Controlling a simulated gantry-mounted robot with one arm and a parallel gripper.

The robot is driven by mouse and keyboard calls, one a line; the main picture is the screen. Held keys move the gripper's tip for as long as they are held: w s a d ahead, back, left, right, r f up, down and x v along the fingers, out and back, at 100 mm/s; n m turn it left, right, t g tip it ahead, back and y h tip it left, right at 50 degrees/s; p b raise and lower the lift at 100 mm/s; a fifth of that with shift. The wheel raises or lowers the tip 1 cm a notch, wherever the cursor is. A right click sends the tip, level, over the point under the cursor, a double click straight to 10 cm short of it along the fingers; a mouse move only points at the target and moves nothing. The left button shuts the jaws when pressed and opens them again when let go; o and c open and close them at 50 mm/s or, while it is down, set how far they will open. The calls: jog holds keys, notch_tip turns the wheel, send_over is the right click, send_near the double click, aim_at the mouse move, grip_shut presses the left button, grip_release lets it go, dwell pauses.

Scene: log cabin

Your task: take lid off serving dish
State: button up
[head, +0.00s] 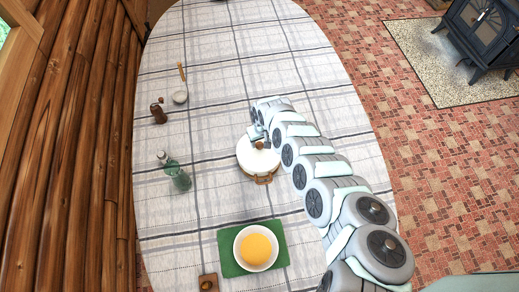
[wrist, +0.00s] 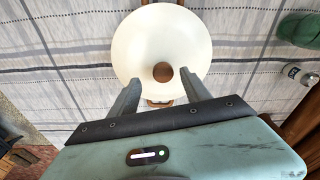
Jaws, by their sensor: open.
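The serving dish (head: 264,180) stands on the table with its round white lid (head: 250,160) on top. A brown wooden knob (head: 260,146) sits at the middle of the lid, and a brown handle shows at the dish's near side. In the wrist view the lid (wrist: 150,35) fills the upper middle, with the knob (wrist: 162,72) near the fingertips. My gripper (wrist: 161,80) is open, one finger on each side of the knob, and holds nothing. In the head view my gripper (head: 260,136) is over the lid, partly covered by my arm. I cannot tell whether the fingers touch the knob.
A green bottle (head: 180,179), a brown mill (head: 158,113) and a ladle (head: 180,97) stand or lie to the left. A white bowl (head: 240,262) with a yellow round thing sits on a green mat (head: 228,262) in front. A small wooden item (head: 208,283) lies nearby. The table's far part is mostly clear.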

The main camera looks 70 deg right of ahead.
aim_at(259, 144)
jog(key=f+b, duration=0.1)
jog(key=f, duration=0.1)
jog(key=f+b, duration=0.1)
jog(key=shift+w+a+f, duration=0.1)
jog(key=shift+w+f, duration=0.25)
jog(key=shift+w, duration=0.05)
jog(key=shift+f+b, duration=0.3)
jog(key=shift+f, duration=0.15)
grip_shut()
